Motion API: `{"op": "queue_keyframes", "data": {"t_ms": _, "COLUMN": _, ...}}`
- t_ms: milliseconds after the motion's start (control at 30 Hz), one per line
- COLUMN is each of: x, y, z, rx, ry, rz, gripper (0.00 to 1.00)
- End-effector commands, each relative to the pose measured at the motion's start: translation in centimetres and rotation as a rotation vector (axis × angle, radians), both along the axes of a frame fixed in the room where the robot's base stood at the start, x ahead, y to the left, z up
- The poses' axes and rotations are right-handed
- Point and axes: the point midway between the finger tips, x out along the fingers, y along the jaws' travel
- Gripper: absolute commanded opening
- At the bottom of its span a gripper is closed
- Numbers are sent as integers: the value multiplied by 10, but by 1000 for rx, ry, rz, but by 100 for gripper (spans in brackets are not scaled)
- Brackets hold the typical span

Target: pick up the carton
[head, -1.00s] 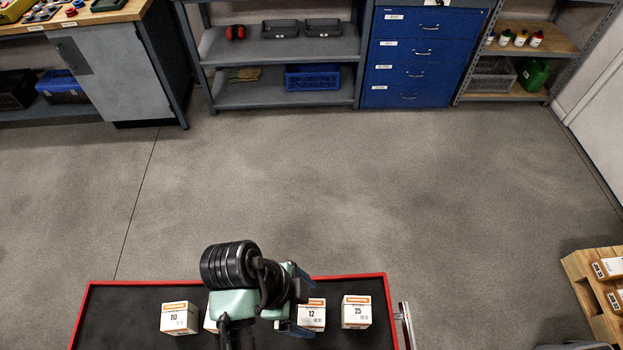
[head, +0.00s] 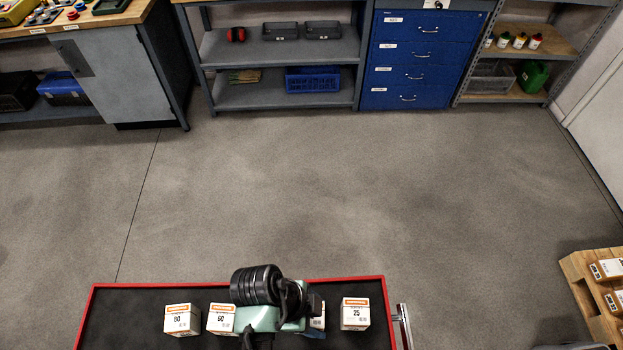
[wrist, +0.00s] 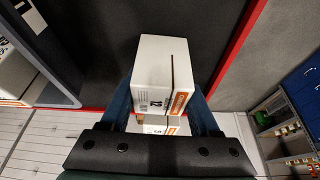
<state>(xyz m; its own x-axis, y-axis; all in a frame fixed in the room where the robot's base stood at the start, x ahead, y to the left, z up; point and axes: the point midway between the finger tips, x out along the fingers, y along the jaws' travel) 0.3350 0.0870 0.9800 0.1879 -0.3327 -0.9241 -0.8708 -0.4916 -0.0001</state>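Several white cartons with orange bands stand in a row in the black, red-rimmed tray (head: 140,290). In the head view these include the carton marked 80 (head: 182,321), one that seems marked 60 (head: 221,319), and the carton marked 25 (head: 355,315). Between the last two, a carton (head: 319,323) is mostly hidden by my arm. In the wrist view, my gripper (wrist: 165,95) has its blue fingers apart, one on each side of a carton (wrist: 163,62). Whether they touch it is unclear. Part of another white, orange-banded surface (wrist: 158,125) shows below it.
A metal handle (head: 405,325) stands at the tray's right side. A wooden pallet (head: 590,290) with boxes is at the right. Shelves (head: 280,95) and a blue drawer cabinet (head: 420,55) line the back. The floor between is clear.

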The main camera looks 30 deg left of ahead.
Motion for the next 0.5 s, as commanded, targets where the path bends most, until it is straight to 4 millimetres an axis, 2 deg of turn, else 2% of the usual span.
{"op": "queue_keyframes", "data": {"t_ms": 33, "x": 0, "y": 0, "z": 0, "rx": 0, "ry": 0, "rz": 0, "gripper": 44}}
{"op": "queue_keyframes", "data": {"t_ms": 267, "x": 0, "y": 0, "z": 0, "rx": 0, "ry": 0, "rz": 0, "gripper": 2}}
{"op": "queue_keyframes", "data": {"t_ms": 500, "x": 0, "y": 0, "z": 1, "rx": 1, "ry": -1, "rz": -1, "gripper": 0}}
